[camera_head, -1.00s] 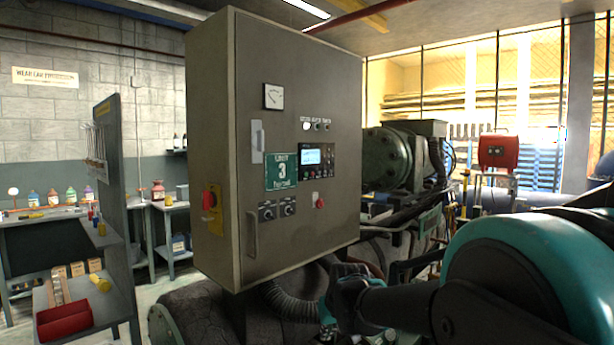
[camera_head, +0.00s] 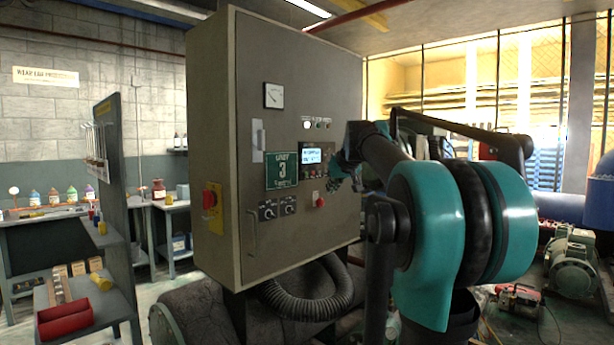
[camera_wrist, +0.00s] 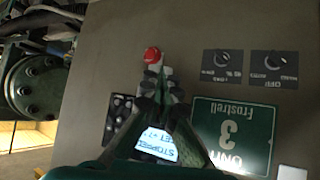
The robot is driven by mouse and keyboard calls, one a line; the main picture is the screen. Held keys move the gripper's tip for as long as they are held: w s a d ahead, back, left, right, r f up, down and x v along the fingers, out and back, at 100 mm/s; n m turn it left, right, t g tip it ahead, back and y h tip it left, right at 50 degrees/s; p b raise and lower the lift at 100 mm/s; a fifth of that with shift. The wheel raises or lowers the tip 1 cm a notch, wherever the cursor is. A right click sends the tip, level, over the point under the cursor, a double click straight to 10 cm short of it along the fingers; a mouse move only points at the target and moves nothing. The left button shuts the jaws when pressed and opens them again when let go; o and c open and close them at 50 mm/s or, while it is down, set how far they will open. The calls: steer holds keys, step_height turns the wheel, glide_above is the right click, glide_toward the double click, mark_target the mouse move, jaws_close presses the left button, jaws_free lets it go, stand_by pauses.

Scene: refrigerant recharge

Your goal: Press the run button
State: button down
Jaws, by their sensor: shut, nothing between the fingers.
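The grey control cabinet (camera_head: 290,80) has a small controller with a lit screen (camera_head: 311,156), which also shows in the wrist view (camera_wrist: 158,142) with text that seems to read "STOPPED". Dark keys (camera_wrist: 118,112) lie beside the screen. A red knob or button (camera_head: 320,202) is below the controller; it shows in the wrist view (camera_wrist: 152,55) just beyond my fingertips. My gripper (camera_wrist: 153,80) is shut and empty, in front of the controller; it also shows in the head view (camera_head: 336,175). I cannot tell whether it touches the panel. No run label is legible; my fingers hide part of the controller.
A green "Unit 3" sign (camera_head: 282,171) and two black selector switches (camera_wrist: 223,63) are beside the controller. A red-and-yellow switch (camera_head: 211,199) sits on the cabinet's left side. A ribbed hose (camera_head: 320,295) runs below. Dark green machinery (camera_wrist: 37,88) is close by in the wrist view.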

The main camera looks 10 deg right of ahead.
steer(key=r, duration=0.2)
steer(key=w+d+r, duration=0.1)
steer(key=r, duration=0.1)
glide_toward(309, 179)
steer(key=shift+w+d+f, duration=0.1)
steer(key=shift+w+f, duration=0.6)
steer(key=shift+f, duration=0.2)
steer(key=shift+w+f, duration=0.75)
steer(key=shift+f, duration=0.1)
steer(key=shift+w, duration=0.1)
stand_by(0.5)
steer(key=shift+w+a, duration=0.25)
steer(key=shift+w+a, duration=0.2)
steer(key=shift+w, duration=0.1)
stand_by(0.8)
steer(key=shift+s, duration=0.15)
steer(key=shift+s+d, duration=0.45)
steer(key=shift+s, duration=0.05)
